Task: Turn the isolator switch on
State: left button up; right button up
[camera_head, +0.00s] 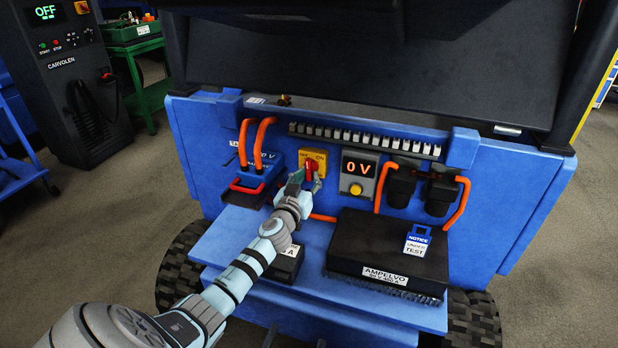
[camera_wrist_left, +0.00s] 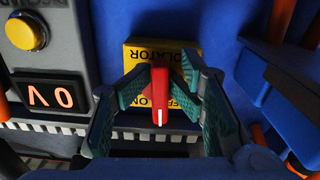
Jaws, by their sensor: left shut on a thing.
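The isolator switch is a yellow plate (camera_head: 319,157) with a red handle (camera_head: 311,168) on the blue front panel. In the left wrist view the red handle (camera_wrist_left: 160,98) stands out from the yellow plate (camera_wrist_left: 135,53), a white line on its end. Lettering on the plate is partly hidden by the fingers and handle. My left gripper (camera_head: 308,181) is at the switch, its fingers closed on both sides of the handle; it also shows in the left wrist view (camera_wrist_left: 163,84). My right gripper is not in view.
Right of the switch, a grey box (camera_head: 359,185) with a yellow button reads 0 V. A blue connector (camera_head: 255,172) with orange cables and a red lever is left. A dark overhang covers the top.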

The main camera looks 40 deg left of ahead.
pick_arm(q)
jog(key=shift+w+a+r, duration=0.1)
jog(key=shift+r, duration=0.3)
jog(key=m, duration=0.4)
jog(key=shift+a, duration=0.3)
jog(key=m, duration=0.2)
jog(key=m+p, duration=0.1)
jog(key=m, duration=0.1)
jog(key=a+m, duration=0.1)
jog(key=m, duration=0.1)
jog(key=shift+s+r, duration=0.25)
jog(key=shift+r, duration=0.1)
jog(key=o, duration=0.8)
jog(key=shift+w+f, duration=0.2)
jog(key=shift+f, duration=0.2)
jog(key=shift+s, duration=0.15)
